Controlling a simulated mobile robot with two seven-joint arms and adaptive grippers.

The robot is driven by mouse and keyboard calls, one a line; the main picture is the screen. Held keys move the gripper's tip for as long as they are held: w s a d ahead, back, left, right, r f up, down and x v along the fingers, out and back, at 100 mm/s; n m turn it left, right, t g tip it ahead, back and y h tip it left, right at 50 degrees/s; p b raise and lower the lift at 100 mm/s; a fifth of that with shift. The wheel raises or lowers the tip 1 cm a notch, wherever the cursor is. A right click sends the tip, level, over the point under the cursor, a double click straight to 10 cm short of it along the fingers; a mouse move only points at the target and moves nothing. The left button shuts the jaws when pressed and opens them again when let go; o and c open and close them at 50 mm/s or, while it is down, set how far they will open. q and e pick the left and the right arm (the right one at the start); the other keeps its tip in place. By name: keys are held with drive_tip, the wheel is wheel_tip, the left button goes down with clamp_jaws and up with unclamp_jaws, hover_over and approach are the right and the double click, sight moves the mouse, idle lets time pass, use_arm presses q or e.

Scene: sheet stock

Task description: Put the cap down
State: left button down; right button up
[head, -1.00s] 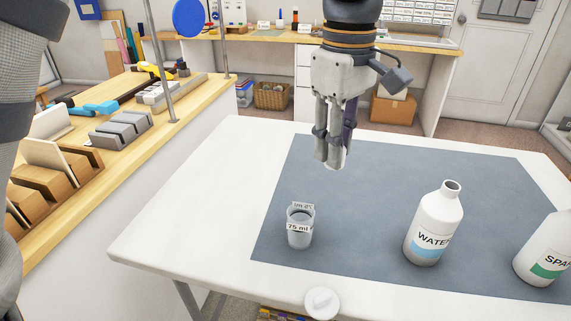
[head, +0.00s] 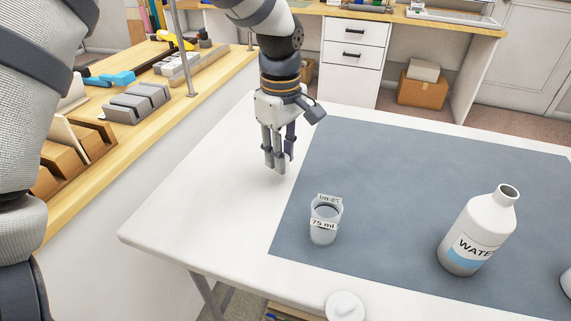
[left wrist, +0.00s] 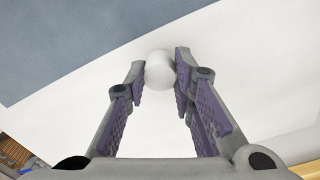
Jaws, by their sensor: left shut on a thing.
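My left gripper (head: 276,167) points down over the bare white strip of table left of the grey mat. In the left wrist view, its fingertips (left wrist: 160,72) are shut on a small white cap (left wrist: 159,71). The fingers hide the cap in the head view. I cannot tell whether the cap touches the table. A white bottle labelled WATE… (head: 478,232) stands upright on the mat with its neck open. My right gripper is not in view.
A clear 75 ml cup (head: 325,222) stands near the left of the mat (head: 400,180). A round white lid-like thing (head: 345,306) lies at the table's front edge. Another white bottle (head: 566,284) is cut off at right. The white table (head: 215,215) is bare around my gripper.

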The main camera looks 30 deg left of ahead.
use_arm(q)
drive_tip(key=shift+w+a+f, duration=0.15)
drive_tip(key=shift+w+f, duration=0.05)
drive_tip(key=shift+f, duration=0.7)
drive_tip(key=shift+w+a+f, duration=0.1)
drive_tip(key=shift+w+f, duration=0.05)
drive_tip(key=shift+f, duration=0.75)
drive_tip(key=shift+f, duration=0.15)
drive_tip(key=c, duration=1.4)
unclamp_jaws()
drive_tip(key=shift+o, duration=0.2)
wheel_tip(320, 180, up, 12)
drive_tip(key=shift+s+r, duration=0.1)
drive_tip(key=shift+r, duration=0.05)
